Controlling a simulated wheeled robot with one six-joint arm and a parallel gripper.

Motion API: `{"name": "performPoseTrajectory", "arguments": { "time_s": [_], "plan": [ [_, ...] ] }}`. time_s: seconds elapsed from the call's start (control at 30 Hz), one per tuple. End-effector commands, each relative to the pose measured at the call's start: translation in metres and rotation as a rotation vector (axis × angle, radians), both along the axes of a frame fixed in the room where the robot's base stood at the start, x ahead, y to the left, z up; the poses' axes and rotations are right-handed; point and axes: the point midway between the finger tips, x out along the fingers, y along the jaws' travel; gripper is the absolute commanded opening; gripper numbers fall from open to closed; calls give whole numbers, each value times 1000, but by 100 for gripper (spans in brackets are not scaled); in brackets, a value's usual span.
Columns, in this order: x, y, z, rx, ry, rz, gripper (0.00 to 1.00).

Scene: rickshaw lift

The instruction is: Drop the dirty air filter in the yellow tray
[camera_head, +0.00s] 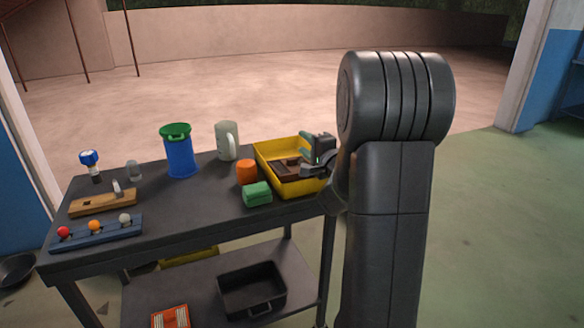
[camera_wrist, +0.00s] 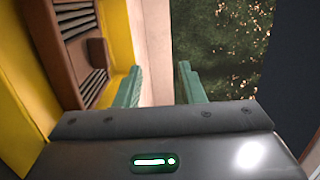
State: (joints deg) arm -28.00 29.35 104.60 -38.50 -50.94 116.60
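The dirty air filter is a brown frame (camera_head: 287,169) with dark slats, lying inside the yellow tray (camera_head: 262,152) at the right end of the dark table. In the wrist view the filter (camera_wrist: 68,42) shows at the left, with yellow tray walls (camera_wrist: 122,38) on both sides of it. My gripper (camera_head: 314,146) is over the tray's right side. In the wrist view the green fingers of my gripper (camera_wrist: 160,67) stand apart with nothing between them, to the right of the filter. Part of the tray is hidden behind my gripper in the head view.
An orange cylinder (camera_head: 247,171) and a green block (camera_head: 257,194) stand by the tray's left side. A pale mug (camera_head: 227,141) and a blue bin (camera_head: 181,157) stand farther left. A black crate (camera_head: 252,289) is on the lower shelf. The front middle of the tabletop is clear.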

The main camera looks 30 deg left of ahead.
Motion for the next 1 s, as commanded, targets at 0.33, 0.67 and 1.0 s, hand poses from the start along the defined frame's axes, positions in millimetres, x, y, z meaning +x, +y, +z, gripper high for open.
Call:
{"name": "performPoseTrajectory", "arguments": {
  "time_s": [0.33,0.67,1.0],
  "plan": [
    [-22,-36,2,0,1,-4,36],
    [-62,-97,1,0,1,-4,36],
    [-76,-116,0,0,0,0,36]
  ]
}}
